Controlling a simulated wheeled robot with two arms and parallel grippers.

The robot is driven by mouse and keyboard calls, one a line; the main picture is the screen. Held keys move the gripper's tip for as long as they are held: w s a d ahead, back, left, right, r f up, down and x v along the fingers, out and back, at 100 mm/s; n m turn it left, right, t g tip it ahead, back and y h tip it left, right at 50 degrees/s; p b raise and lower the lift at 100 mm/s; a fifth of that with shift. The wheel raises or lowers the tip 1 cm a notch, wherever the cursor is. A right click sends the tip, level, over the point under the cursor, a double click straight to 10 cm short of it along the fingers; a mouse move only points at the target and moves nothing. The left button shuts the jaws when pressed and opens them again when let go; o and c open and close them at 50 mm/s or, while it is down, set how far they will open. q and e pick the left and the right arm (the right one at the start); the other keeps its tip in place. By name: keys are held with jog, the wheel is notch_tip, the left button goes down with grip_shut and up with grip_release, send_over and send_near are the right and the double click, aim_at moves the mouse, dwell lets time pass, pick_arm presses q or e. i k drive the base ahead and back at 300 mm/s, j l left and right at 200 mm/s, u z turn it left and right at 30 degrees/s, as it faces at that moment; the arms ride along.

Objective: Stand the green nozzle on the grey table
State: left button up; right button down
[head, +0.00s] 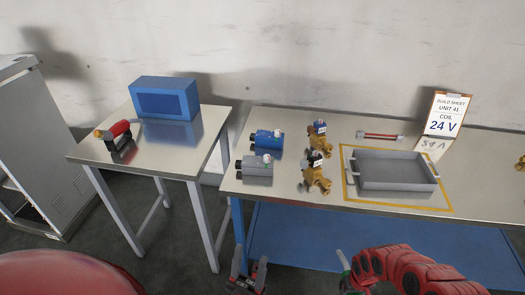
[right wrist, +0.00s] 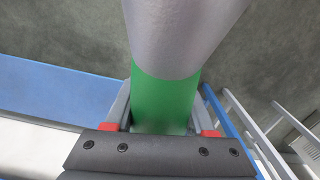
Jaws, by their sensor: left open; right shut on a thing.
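The green nozzle (right wrist: 165,105) fills the middle of the right wrist view, a green band joined to a wide grey body. My right gripper (right wrist: 165,128) is shut on the green part. In the head view only a small green-and-pale piece of the nozzle (head: 343,260) shows beside my red right arm, in front of the bench. My left gripper (head: 247,276) is open and empty at the bottom middle. The grey-legged table (head: 185,158) stands at the left, its metal top left of both grippers.
The grey-legged table carries a blue box (head: 164,98) and a red-and-black tool (head: 115,132); its front right top is clear. A long bench (head: 290,196) holds blue and grey units, brass valves, a grey tray (head: 395,188) and a 24 V sheet (head: 443,115).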

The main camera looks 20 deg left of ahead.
aim_at(156, 143)
jog(key=k+j+u, duration=0.1)
jog(key=j, duration=0.65)
jog(key=k+j, duration=0.15)
jog(key=j, duration=0.55)
jog(key=k+j+u, duration=0.15)
jog(key=j, duration=1.35)
jog(key=k+u, duration=0.05)
